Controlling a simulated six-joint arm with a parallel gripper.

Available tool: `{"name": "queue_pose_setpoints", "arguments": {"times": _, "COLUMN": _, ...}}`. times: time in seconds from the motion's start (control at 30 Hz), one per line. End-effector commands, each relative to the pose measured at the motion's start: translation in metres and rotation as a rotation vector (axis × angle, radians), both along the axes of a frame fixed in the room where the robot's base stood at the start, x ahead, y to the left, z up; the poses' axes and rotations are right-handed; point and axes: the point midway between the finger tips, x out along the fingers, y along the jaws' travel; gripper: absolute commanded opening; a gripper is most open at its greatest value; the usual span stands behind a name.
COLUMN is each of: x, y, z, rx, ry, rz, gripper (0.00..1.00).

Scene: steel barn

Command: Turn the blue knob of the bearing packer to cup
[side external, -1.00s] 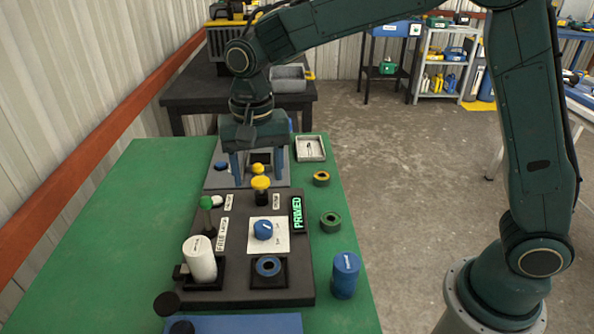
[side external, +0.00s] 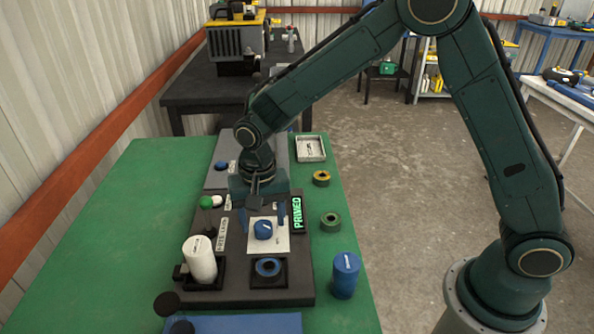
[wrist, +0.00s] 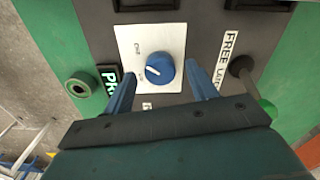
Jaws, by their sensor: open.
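The blue knob (side external: 263,229) sits on a white plate (side external: 284,244) on the dark panel of the bearing packer (side external: 235,290). In the wrist view the knob (wrist: 160,70) has a pale pointer mark; the small lettering around it is too small to read for certain. My gripper (side external: 263,215) is open and points down over the knob's plate. In the wrist view its two blue fingers (wrist: 161,76) stand apart on either side of the knob, with gaps visible. A green lit sign reading PRIMED (side external: 297,215) is beside the plate.
A green-topped lever (side external: 206,202) is at left. A blue can (side external: 345,275) and two rings stand at right. Green table at left is clear.

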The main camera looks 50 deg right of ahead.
Motion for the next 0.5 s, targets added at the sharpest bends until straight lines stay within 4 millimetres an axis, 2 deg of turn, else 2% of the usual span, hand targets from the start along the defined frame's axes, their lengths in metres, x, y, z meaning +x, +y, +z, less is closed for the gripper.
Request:
{"name": "queue_pose_setpoints", "arguments": {"times": 0.2, "x": -0.0002, "y": -0.0001, "z": -0.013, "rx": 0.0, "ry": 0.0, "rz": 0.0, "gripper": 0.57}}
{"name": "queue_pose_setpoints", "arguments": {"times": 0.5, "x": -0.0002, "y": -0.0001, "z": -0.0143, "rx": 0.0, "ry": 0.0, "rz": 0.0, "gripper": 0.57}}
